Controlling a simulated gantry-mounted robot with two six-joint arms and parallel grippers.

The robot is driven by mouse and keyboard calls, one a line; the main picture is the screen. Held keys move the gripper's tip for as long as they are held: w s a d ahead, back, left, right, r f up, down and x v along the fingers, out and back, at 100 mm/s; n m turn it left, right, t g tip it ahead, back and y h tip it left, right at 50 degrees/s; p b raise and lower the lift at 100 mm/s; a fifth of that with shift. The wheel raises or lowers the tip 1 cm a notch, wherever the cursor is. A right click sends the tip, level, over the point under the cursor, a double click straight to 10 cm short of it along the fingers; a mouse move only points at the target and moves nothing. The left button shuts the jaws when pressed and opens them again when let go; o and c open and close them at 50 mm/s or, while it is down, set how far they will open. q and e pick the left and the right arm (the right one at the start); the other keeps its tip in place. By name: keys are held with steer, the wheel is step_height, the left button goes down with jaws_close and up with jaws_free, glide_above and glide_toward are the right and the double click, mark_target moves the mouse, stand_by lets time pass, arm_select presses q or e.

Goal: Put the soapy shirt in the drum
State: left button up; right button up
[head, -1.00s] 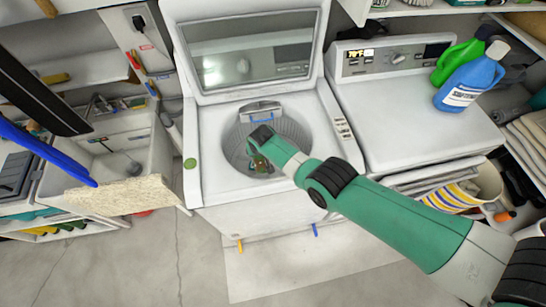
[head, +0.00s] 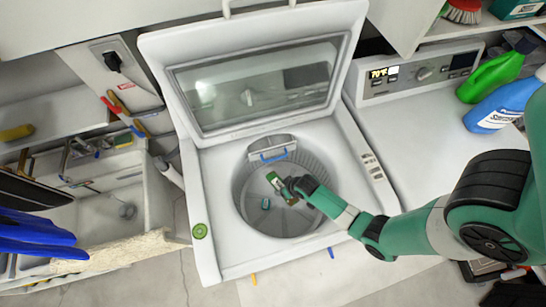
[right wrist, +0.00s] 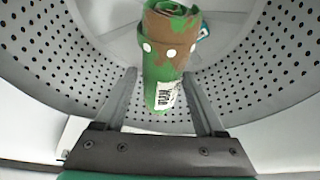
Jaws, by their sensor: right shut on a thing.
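A rolled green shirt with brown stains, white dots and a white label (right wrist: 163,62) shows in the right wrist view, upright between my right fingers. It also shows in the head view (head: 278,183), inside the washer's open drum (head: 247,197). My right gripper (right wrist: 163,85) is shut on the shirt; in the head view the gripper (head: 285,187) is down in the drum opening. The shirt's underside is hidden. A blue part of my left arm shows at the left edge of the head view; its gripper is not in view.
A small teal item (head: 265,203) lies in the drum. The raised lid (head: 160,65) stands behind the opening. A sink (head: 120,205) is left. Green (head: 492,78) and blue (head: 495,112) bottles stand on the right machine (head: 400,135).

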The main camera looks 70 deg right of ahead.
steer(key=shift+s+a+f, duration=0.2)
steer(key=shift+f, duration=0.05)
step_height(320, 180, down, 10)
steer(key=b, duration=0.6)
steer(key=shift+r+b, duration=0.15)
steer(key=shift+b, duration=0.15)
steer(key=shift+f+b, duration=0.45)
steer(key=shift+f, duration=0.1)
